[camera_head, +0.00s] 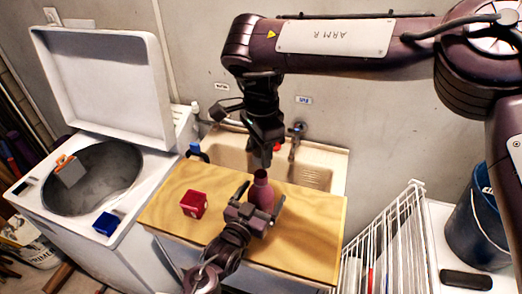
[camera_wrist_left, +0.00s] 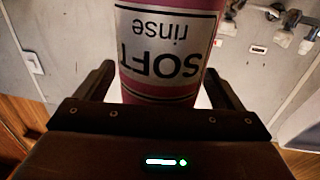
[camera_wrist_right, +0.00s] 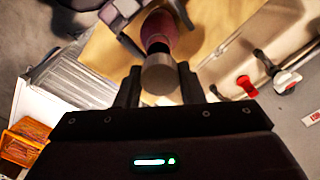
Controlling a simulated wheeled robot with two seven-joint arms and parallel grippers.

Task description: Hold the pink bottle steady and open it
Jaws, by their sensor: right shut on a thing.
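The pink bottle (camera_head: 262,192) stands upright on the wooden board (camera_head: 318,226), its dark neck showing at the top. In the left wrist view its label (camera_wrist_left: 168,42) reads "SOFT rinse" upside down. My left gripper (camera_head: 259,200) has its fingers on both sides of the bottle's body, close against it. My right gripper (camera_head: 263,158) is above the bottle, pointing down. In the right wrist view its fingers are shut on a pale grey cap (camera_wrist_right: 159,76), with the dark neck (camera_wrist_right: 158,47) just beyond it. The cap seems lifted off the neck.
A red cube (camera_head: 194,204) lies on the board left of the bottle. A sink (camera_head: 310,174) with a tap is behind. An open washing machine (camera_head: 100,170) with a blue block (camera_head: 107,223) is left. A white wire rack (camera_head: 388,248) and dark bucket (camera_head: 477,228) are right.

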